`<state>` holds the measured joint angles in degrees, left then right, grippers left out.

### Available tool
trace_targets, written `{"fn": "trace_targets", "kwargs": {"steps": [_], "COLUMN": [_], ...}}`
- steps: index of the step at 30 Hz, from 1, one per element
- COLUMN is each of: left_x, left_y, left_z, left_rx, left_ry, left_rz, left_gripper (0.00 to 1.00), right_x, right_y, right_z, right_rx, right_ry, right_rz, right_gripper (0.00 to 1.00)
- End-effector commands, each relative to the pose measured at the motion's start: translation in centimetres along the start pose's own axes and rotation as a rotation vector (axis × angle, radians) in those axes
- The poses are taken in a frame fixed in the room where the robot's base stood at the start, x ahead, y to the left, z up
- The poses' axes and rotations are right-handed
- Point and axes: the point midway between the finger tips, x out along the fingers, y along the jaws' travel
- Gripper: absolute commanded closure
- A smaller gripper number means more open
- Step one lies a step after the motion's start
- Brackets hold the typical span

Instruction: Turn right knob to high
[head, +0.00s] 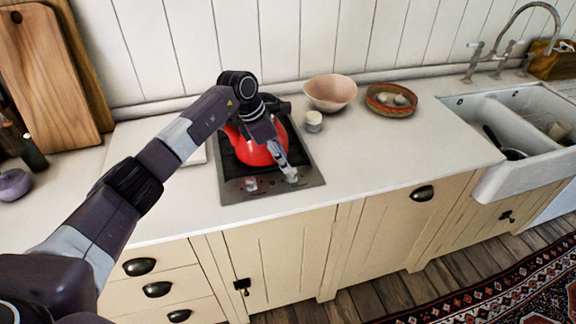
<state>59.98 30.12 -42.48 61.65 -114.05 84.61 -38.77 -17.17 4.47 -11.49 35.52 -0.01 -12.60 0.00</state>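The stove (230,170) is a small dark hob set into the white counter, with a metal front strip (272,190). The strip carries a left knob (251,184) and a right knob (292,178). A red kettle (250,150) stands on the hob, partly hidden by my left arm. My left gripper (287,169) points down at the right knob, its fingertips at or just above it. I cannot tell whether the fingers touch or grip the knob, nor the knob's setting. My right gripper is out of view.
A white sink (490,165) is farther right. Cutting boards (45,80) lean at the left. The counter right of the hob's front is clear.

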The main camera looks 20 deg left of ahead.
Motion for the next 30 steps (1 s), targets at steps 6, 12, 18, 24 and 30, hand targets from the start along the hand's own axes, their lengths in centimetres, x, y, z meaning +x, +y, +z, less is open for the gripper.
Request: {"fn": "trace_targets", "kwargs": {"steps": [6,12,18,24,30], "left_x": [3.1,4.3,4.4,4.4,4.3], "left_y": [-0.1,0.0,0.0,0.0,0.0], "left_z": [0.2,0.1,0.1,0.1,0.1], "left_rx": [-0.002,-0.001,-0.001,0.000,-0.001], "left_ry": [-0.003,-0.004,-0.004,-0.004,-0.004], "left_rz": [-0.002,0.000,0.000,0.000,0.001], "left_gripper": [0.70,0.70,0.70,0.90,1.00], "right_x": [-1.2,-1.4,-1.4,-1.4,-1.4], "right_y": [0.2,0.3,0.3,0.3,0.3], "right_z": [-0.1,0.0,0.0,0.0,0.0], "right_rx": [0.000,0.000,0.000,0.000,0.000], "right_ry": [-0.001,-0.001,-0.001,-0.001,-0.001], "right_rz": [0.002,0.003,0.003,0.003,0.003], "right_gripper": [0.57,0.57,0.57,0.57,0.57]}}
